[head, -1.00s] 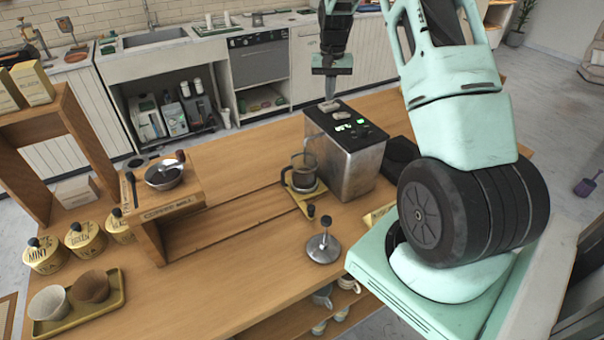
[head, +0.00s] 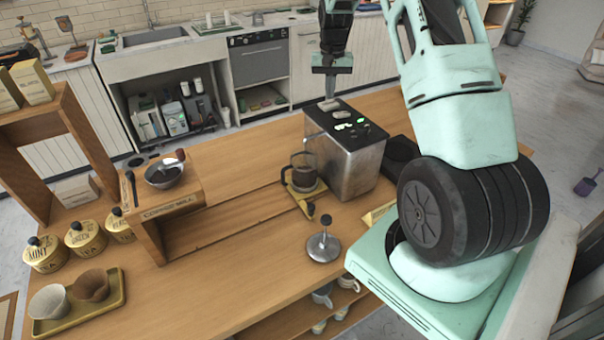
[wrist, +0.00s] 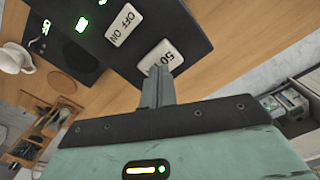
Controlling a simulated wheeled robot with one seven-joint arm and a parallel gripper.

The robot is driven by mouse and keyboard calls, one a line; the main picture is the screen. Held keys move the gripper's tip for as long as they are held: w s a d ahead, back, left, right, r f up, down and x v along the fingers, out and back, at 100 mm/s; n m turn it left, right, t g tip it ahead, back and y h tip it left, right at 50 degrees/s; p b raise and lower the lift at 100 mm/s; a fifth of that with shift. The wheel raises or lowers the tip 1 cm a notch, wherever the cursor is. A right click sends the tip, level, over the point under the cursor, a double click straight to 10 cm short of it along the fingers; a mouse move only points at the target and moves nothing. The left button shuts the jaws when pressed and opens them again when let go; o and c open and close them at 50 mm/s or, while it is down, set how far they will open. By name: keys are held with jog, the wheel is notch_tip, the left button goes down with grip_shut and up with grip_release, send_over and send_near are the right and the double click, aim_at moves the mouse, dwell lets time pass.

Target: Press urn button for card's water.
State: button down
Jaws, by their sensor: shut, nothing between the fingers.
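The urn (head: 357,165) is a steel box with a dark top and green lit marks, standing on the wooden counter. In the wrist view its dark top (wrist: 170,18) carries a white "OFF ON" button (wrist: 123,24) and a white button marked "50" (wrist: 161,54). My gripper (head: 330,96) is over the urn's far end in the head view. Its fingers (wrist: 157,72) are shut and empty, with their tips at the "50" button, covering part of it. I cannot tell whether they touch it. A glass server (head: 303,172) stands in front of the urn. No readable card shows.
A coffee mill stand (head: 170,212), a metal tamper-like tool (head: 323,247), several labelled tins (head: 84,238) and a tray (head: 118,303) with two cups share the counter. A yellow item (head: 377,214) is partly hidden by my arm.

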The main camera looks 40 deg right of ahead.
jog(key=shift+r, duration=0.1)
dwell(0.5)
jog(key=shift+r+p, duration=1.8)
jog(key=shift+r, duration=0.65)
jog(key=shift+a, duration=0.1)
jog(key=s+a+n+y+b, duration=0.1)
jog(key=s+a+n+b, duration=0.2)
jog(key=a, duration=1.3)
jog(key=s+a+n+b, duration=0.1)
jog(key=a+n+b, duration=0.25)
jog(key=a, duration=1.35)
jog(key=s+a+f+n+b, duration=0.3)
jog(key=s+a+n, duration=0.3)
jog(key=s+a, duration=0.7)
jog(key=s+a+f+n+b, duration=0.1)
jog(key=s+n, duration=0.1)
jog(key=s, duration=0.4)
jog(key=s+a+f+n+b, duration=0.1)
jog(key=s+f+n+b, duration=0.1)
jog(key=s, duration=0.5)
jog(key=shift+s+a+f, duration=0.25)
jog(key=shift+s+a, duration=0.05)
jog(key=shift+a, duration=0.05)
